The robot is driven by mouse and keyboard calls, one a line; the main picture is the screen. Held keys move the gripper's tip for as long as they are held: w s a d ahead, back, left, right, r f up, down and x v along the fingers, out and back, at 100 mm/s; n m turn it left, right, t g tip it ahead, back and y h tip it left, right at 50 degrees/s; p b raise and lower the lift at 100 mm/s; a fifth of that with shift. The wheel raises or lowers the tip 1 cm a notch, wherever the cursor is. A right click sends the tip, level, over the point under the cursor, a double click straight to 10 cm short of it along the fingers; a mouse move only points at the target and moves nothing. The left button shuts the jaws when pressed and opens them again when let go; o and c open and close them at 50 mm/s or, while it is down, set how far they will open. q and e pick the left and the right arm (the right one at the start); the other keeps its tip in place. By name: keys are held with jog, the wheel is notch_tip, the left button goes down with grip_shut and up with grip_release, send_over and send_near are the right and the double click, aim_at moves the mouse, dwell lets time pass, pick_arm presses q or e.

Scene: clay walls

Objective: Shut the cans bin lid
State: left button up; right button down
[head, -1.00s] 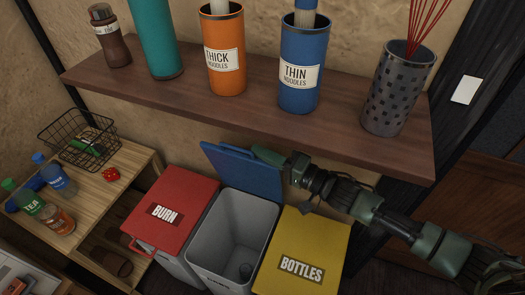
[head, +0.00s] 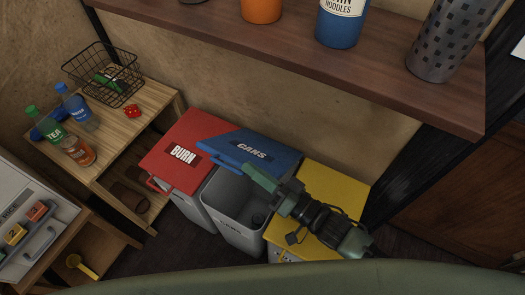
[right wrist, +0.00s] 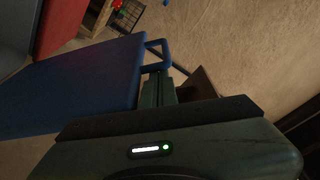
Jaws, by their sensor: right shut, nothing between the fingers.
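The cans bin (head: 228,205) is a grey box between the red and yellow bins, with its dark inside still showing at the front. Its blue lid (head: 281,153), labelled CANS, is tipped partway over the opening with its top face visible. My right gripper (head: 252,170) is shut and empty, its fingertips overlapping the lid's front right part in the head view; I cannot tell whether they touch. In the right wrist view the blue lid (right wrist: 75,85) fills the left, its handle (right wrist: 160,50) just beyond the shut fingers (right wrist: 158,88). My left gripper is not in view.
The red BURN bin (head: 182,135) stands left and the yellow BOTTLES bin (head: 335,187) right, both lids shut. A wooden shelf (head: 300,65) with canisters hangs above. A wooden side table (head: 135,120) with a wire basket (head: 103,72) and bottles stands left.

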jog(key=shift+s+a+f, duration=0.5)
jog(key=shift+s+f, duration=0.2)
jog(key=shift+f, duration=0.2)
